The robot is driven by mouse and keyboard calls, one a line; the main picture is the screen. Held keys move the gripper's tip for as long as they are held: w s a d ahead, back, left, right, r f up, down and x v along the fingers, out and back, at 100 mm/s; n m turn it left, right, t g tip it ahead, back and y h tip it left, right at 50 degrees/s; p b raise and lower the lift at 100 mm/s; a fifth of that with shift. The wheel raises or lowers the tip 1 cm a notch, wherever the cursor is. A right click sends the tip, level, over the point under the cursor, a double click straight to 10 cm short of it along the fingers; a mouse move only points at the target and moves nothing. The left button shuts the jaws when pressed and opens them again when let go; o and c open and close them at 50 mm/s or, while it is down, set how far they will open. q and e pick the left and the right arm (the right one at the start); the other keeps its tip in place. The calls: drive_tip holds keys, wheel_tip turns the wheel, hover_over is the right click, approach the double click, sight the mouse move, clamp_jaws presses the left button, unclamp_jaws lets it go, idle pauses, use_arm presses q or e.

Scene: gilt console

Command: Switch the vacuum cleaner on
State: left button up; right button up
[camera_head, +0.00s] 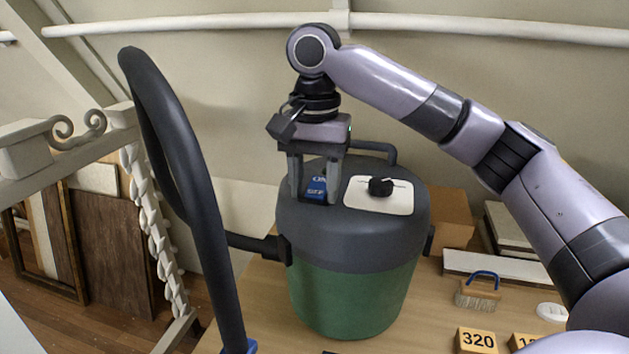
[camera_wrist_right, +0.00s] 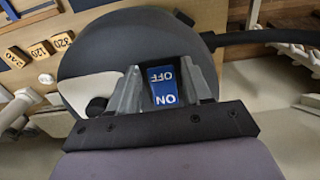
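The vacuum cleaner (camera_head: 350,300) is a drum with a green body and a dark grey lid, standing on the wooden table. On its lid is a blue switch (camera_head: 313,187) marked ON and OFF; it also shows in the right wrist view (camera_wrist_right: 164,87). A black knob (camera_head: 381,186) sits on a white plate beside it. My right gripper (camera_head: 315,192) points down over the lid, its fingers apart, one on each side of the blue switch. Whether the fingers touch the lid is unclear. My left gripper is out of view.
A thick black hose (camera_head: 185,165) loops up at the left and joins the drum's side. On the table at the right are a brush (camera_head: 477,297), a 320 block (camera_head: 477,340) and a cardboard box (camera_head: 452,215). A sloped wall rises behind.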

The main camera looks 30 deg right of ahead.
sight(322, 179)
drive_tip(key=c, duration=0.7)
drive_tip(key=shift+w+d+r+g+y, duration=0.2)
drive_tip(key=shift+g+y, duration=0.55)
drive_tip(key=shift+y, duration=0.15)
drive_tip(key=shift+w+d+r+g+y, duration=0.2)
drive_tip(key=shift+g+y, duration=0.55)
drive_tip(key=shift+y, duration=0.15)
drive_tip(key=o, duration=1.1)
drive_tip(key=shift+c, duration=0.2)
drive_tip(key=shift+r, duration=0.1)
drive_tip(key=shift+v, duration=3.45)
